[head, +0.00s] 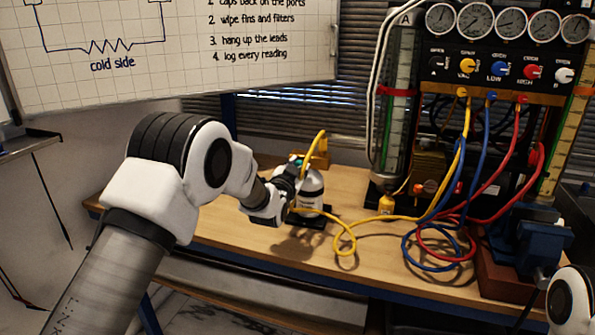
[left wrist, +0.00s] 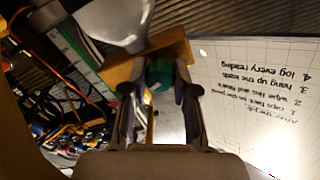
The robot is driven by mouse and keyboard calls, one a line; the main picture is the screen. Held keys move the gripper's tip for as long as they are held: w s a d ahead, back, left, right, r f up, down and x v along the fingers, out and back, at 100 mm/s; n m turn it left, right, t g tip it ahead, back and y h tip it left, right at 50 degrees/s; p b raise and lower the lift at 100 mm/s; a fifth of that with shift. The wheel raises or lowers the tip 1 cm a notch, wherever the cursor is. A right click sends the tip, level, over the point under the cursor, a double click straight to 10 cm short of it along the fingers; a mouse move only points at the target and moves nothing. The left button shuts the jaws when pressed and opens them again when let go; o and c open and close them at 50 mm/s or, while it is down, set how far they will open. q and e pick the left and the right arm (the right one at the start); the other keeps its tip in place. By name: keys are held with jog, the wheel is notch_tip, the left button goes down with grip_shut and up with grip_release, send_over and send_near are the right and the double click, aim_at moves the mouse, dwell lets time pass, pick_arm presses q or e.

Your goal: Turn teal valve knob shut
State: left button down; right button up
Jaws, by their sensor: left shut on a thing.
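The teal valve knob (left wrist: 160,74) sits between the two fingers of my left gripper (left wrist: 160,92) in the left wrist view, and the gripper is shut on it. In the head view my left gripper (head: 293,172) reaches the top of a small white cylinder (head: 312,191) from the left. The cylinder stands upright on a dark base on the bench, and only a little of the teal knob (head: 297,160) shows past the fingers. The knob's turn position cannot be told. My right gripper is out of view.
A yellow hose (head: 345,236) runs from the cylinder across the bench (head: 250,235) to the gauge panel (head: 497,72). Blue and red hoses coil in front of the panel. A blue vise (head: 541,243) stands at right. A whiteboard (head: 180,45) hangs at upper left.

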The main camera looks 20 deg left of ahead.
pick_arm(q)
jog(key=shift+f+m+b, duration=0.15)
jog(key=shift+m+b, duration=0.3)
jog(key=shift+m, duration=1.55)
jog(key=c, duration=0.9)
grip_release()
jog(key=shift+s, duration=0.1)
jog(key=s, duration=1.2)
